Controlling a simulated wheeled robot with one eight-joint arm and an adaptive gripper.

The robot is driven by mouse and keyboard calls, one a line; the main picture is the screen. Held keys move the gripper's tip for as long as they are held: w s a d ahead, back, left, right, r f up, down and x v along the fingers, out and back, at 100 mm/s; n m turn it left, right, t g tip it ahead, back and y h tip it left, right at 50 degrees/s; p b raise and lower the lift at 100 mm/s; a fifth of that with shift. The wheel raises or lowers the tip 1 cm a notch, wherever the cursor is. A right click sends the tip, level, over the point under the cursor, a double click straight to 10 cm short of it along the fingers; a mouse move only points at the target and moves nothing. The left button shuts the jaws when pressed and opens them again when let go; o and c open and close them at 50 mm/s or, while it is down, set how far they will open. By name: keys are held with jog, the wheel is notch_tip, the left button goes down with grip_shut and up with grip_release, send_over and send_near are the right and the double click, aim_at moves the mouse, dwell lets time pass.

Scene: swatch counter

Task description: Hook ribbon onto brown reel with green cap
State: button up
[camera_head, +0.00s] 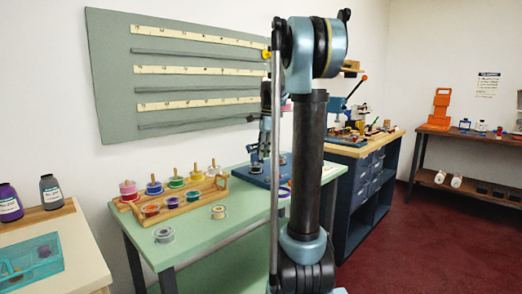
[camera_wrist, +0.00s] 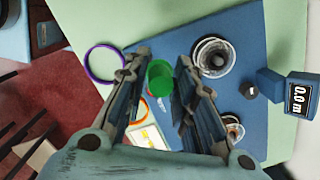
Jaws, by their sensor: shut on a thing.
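In the wrist view my gripper (camera_wrist: 157,68) has its two fingers around a small green cylindrical piece (camera_wrist: 160,80), and is shut on it. Whether this piece is a reel's cap or belongs to the ribbon cannot be told. Below lies a blue board (camera_wrist: 225,25) with a dark-centred, clear-rimmed reel (camera_wrist: 213,57) and a second reel with brownish winding (camera_wrist: 232,128), both right of the fingers. No loose ribbon strand is clear. In the head view my gripper is low over the blue board (camera_head: 256,180), partly hidden by my arm.
A display reading 0.0 m (camera_wrist: 297,98) stands at the board's right edge. A purple ring (camera_wrist: 88,70) lies left of the fingers. A wooden rack (camera_head: 190,207) of coloured spools and a loose reel (camera_head: 164,235) occupy the green table (camera_head: 205,240). Its front is mostly clear.

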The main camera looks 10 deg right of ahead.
send_over(260, 166)
jog(key=shift+w+d+f, duration=0.2)
jog(key=shift+w+f, duration=0.25)
jog(key=shift+f, duration=2.4)
jog(key=shift+s+f, duration=0.1)
jog(key=shift+s, duration=0.05)
jog(key=shift+c, duration=1.3)
jog(key=shift+o, duration=0.3)
jog(key=shift+s+f, duration=0.15)
